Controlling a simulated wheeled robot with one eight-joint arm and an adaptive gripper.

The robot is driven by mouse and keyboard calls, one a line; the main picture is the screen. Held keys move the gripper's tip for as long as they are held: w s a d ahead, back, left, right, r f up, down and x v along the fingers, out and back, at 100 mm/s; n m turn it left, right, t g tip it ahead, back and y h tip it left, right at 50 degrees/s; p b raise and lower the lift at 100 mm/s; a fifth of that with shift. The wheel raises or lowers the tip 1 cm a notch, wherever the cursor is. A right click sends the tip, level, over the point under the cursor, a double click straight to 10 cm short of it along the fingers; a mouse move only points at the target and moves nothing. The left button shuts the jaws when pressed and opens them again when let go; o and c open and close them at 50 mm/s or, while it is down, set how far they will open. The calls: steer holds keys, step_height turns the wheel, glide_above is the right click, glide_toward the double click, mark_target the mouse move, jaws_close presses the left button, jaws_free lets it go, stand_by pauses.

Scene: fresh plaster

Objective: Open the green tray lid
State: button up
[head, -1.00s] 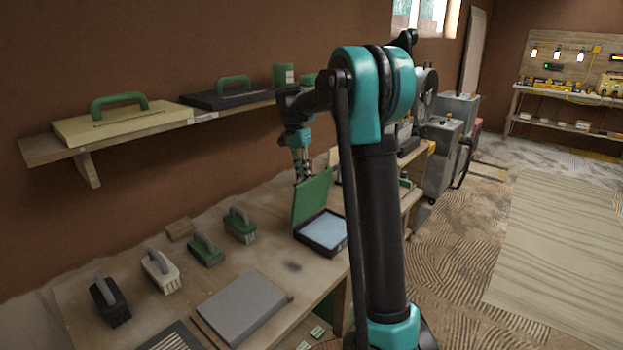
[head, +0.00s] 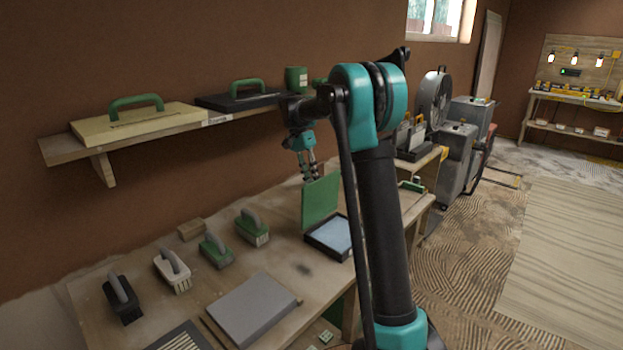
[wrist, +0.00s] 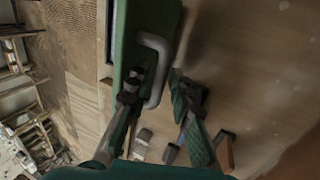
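The green tray lid (head: 320,202) stands raised, roughly upright, along the back side of the shallow dark tray (head: 328,254) on the workbench. The tray's pale blue inside shows. In the wrist view the lid (wrist: 146,22) is seen close up, with a grey loop handle (wrist: 157,72) on its face. My gripper (head: 312,178) is at the lid's upper back side. In the wrist view my gripper's fingers (wrist: 154,88) are spread apart on either side of the handle, with a gap at the right finger. Any touch of the left finger on the handle is unclear.
Several brushes (head: 252,228) and a grey slab (head: 252,308) lie on the workbench (head: 150,285) left of the tray. A shelf (head: 75,150) on the wall holds handled floats (head: 140,122) and a green container (head: 296,80). Open floor lies to the right.

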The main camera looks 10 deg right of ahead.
steer(key=shift+o, duration=0.5)
steer(key=v, duration=1.2)
